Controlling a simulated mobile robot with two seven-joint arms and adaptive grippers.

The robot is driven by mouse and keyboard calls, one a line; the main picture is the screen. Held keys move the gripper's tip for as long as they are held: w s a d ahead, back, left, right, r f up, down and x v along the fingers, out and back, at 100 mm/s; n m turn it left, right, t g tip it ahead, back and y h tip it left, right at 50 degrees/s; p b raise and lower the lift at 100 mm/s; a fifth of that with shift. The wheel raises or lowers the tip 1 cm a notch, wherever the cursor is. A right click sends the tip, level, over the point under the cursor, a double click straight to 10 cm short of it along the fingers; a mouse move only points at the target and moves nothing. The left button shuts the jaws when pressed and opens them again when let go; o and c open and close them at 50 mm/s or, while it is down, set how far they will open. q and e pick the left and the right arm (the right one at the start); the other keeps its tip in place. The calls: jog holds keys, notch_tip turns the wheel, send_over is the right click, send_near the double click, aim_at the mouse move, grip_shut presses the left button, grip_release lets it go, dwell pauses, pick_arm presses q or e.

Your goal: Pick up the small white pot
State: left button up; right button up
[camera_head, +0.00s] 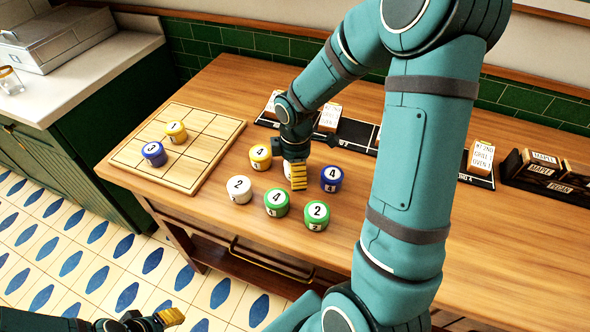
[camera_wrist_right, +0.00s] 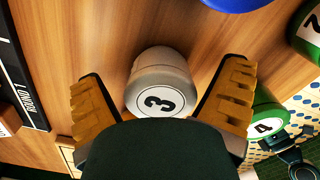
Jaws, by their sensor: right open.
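A white pot labelled 3 (camera_wrist_right: 160,85) stands between the two yellow fingers of my right gripper (camera_wrist_right: 165,95) in the right wrist view. The fingers are apart, with a gap on each side of the pot. In the head view my right gripper (camera_head: 298,176) points down among the pots and largely hides this pot. Another white pot, labelled 2 (camera_head: 239,190), stands to its left. I cannot tell from these views which white pot is smaller. My left gripper (camera_head: 155,322) shows at the bottom left edge, partly cut off, away from the counter.
Close around my right gripper stand a yellow pot (camera_head: 260,157), a blue pot (camera_head: 331,179) and two green pots (camera_head: 276,203) (camera_head: 316,216). A wooden grid board (camera_head: 212,137) at left holds a yellow and a blue pot. A dark labelled strip (camera_head: 353,134) lies behind.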

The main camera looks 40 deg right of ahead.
jog(key=c, duration=1.4)
jog(key=shift+o, duration=0.2)
jog(key=shift+r, duration=0.15)
